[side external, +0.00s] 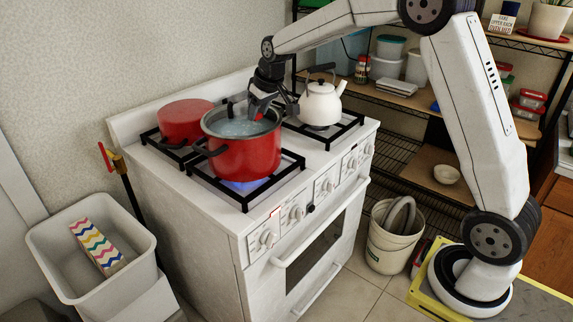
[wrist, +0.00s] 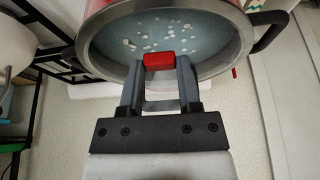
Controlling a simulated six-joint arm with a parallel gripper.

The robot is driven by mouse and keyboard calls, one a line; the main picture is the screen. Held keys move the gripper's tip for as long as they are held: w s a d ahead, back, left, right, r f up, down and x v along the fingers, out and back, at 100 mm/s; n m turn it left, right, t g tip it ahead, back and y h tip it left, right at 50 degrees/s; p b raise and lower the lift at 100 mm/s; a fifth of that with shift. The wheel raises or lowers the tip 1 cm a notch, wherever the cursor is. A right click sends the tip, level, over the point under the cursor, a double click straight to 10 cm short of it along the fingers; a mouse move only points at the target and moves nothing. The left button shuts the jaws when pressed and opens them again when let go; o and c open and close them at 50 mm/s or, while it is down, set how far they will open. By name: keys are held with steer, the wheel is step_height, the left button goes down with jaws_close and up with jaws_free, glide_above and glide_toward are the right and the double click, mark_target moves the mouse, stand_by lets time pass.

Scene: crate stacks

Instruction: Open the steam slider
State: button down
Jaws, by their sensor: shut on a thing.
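A red pot (side external: 243,155) with a glass lid (side external: 238,128) stands on the front left burner, over a blue flame. In the wrist view, pale bubbles or drops show through the lid (wrist: 200,40). A small red piece, which looks like the steam slider (wrist: 159,61), is at the lid's rim. My gripper (side external: 262,106) reaches down to the pot's back right side. In the wrist view, the gripper (wrist: 160,68) has its fingers closed on the red slider. The fingers hide the slider's sides, and I cannot tell how far it is slid.
A lidded red pot (side external: 185,122) stands behind on the left. A white kettle (side external: 320,103) sits on the back right burner, close to my gripper. Black grates (side external: 292,163) surround the burners. Knobs (side external: 297,212) line the stove's front. A grey bin (side external: 60,262) stands at the left.

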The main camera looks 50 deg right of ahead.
mark_target(268, 114)
steer(key=shift+d, duration=0.1)
stand_by(0.6)
steer(key=d, duration=0.5)
steer(key=shift+c, duration=1.4)
jaws_free()
steer(key=shift+a, duration=0.1)
steer(key=shift+r, duration=0.2)
steer(key=v, duration=0.7)
steer(key=shift+r, duration=0.2)
steer(key=shift+s, duration=0.2)
